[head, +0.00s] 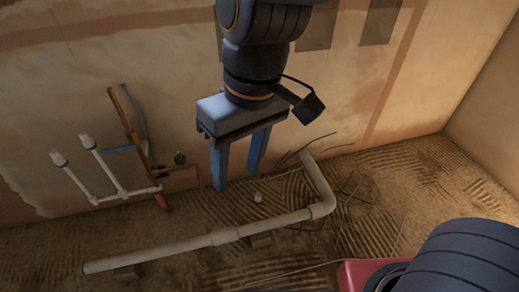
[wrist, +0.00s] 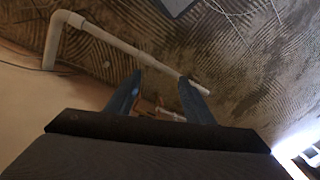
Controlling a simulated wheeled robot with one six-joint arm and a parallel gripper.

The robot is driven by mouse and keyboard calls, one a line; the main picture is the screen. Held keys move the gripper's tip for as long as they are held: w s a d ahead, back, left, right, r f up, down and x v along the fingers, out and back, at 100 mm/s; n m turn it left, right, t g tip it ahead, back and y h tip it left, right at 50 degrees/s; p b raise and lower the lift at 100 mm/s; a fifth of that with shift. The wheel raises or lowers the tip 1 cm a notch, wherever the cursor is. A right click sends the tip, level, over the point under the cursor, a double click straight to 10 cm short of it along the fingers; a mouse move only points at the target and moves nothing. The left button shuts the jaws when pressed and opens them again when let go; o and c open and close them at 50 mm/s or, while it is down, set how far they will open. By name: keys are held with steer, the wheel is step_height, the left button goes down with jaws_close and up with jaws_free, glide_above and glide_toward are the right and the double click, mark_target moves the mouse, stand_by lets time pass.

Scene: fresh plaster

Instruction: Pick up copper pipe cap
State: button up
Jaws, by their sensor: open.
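A small pale piece (head: 258,197) lies on the floor in the head view, between the wall and the long pipe. It looks like the pipe cap, though no copper colour shows. In the wrist view a tiny light spot (wrist: 107,64) left of the fingers may be the same piece. My gripper (head: 237,180) points down with its two blue fingers apart and nothing between them. In the head view its fingertips appear just above and left of the small piece, not touching it. The gripper (wrist: 160,76) also shows in the wrist view.
A long pale pipe (head: 185,245) with an elbow lies across the floor, propped on small blocks. White and copper pipework (head: 125,190) stands against the plaster wall (head: 170,60) at left. Thin wires (head: 350,195) lie near the elbow. A red object (head: 358,274) is at the lower right.

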steer(key=w+a+f+n+b, duration=0.1)
steer(key=w+a+f+n, duration=0.2)
steer(key=w+f, duration=0.7)
steer(key=n+b, duration=0.2)
steer(key=n, duration=0.5)
glide_above(258, 194)
steer(key=s+a, duration=0.2)
steer(key=a, duration=0.2)
step_height(258, 194, down, 22)
steer(key=d+f+n, duration=0.1)
steer(key=f, duration=0.4)
steer(key=w+d+f+n+b, duration=0.1)
steer(key=d+f, duration=0.1)
steer(key=f, duration=0.4)
steer(key=w+d+f+n, duration=0.1)
steer(key=f, duration=0.4)
steer(key=shift+w+d+f, duration=0.15)
steer(key=shift+w+d, duration=0.1)
steer(key=shift+d, duration=0.15)
steer(key=f+b, duration=0.1)
steer(key=f, duration=0.1)
steer(key=f+b, duration=0.1)
steer(key=f, duration=0.1)
steer(key=f+b, duration=0.1)
steer(key=b, duration=0.1)
steer(key=shift+s+a+f, duration=0.2)
steer(key=shift+a+f, duration=0.15)
steer(key=shift+f, duration=0.05)
steer(key=c, duration=1.1)
